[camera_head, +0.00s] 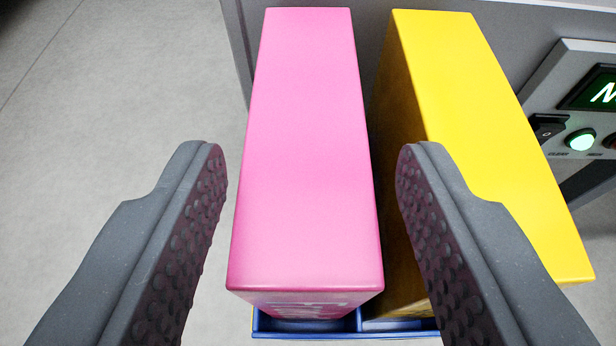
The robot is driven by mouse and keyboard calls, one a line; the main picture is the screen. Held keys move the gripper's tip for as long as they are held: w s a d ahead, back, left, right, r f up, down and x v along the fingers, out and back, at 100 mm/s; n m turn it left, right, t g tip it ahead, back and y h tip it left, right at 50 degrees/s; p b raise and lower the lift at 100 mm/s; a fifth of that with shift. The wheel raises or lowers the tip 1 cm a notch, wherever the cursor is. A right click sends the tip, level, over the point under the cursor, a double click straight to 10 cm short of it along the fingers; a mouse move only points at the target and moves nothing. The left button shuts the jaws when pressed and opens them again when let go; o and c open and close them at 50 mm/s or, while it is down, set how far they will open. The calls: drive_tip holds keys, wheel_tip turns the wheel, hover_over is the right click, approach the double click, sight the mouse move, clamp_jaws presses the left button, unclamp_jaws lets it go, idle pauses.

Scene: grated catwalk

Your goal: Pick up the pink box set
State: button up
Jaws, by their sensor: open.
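The pink box set (306,150) stands upright in the middle of the view, seen from above, with pale lettering on its near face. Its base sits in a blue tray (345,335). My gripper (311,165) is open, with one dark studded finger on the left of the pink box and the other on its right. The left finger is apart from the box. The right finger overlaps the gap between the pink box and the yellow box (490,150) in the picture; whether it touches either box I cannot tell.
The yellow box stands close on the right, with a narrow gap to the pink one. Behind is a grey cabinet wall (540,25). A control panel with a lit green button (580,140) and a black switch (547,127) is at the right. Grey floor (110,100) on the left is clear.

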sight(306, 124)
drive_tip(key=shift+b+x, duration=0.6)
drive_tip(key=shift+x, duration=2)
drive_tip(key=shift+a+f, duration=0.1)
clamp_jaws()
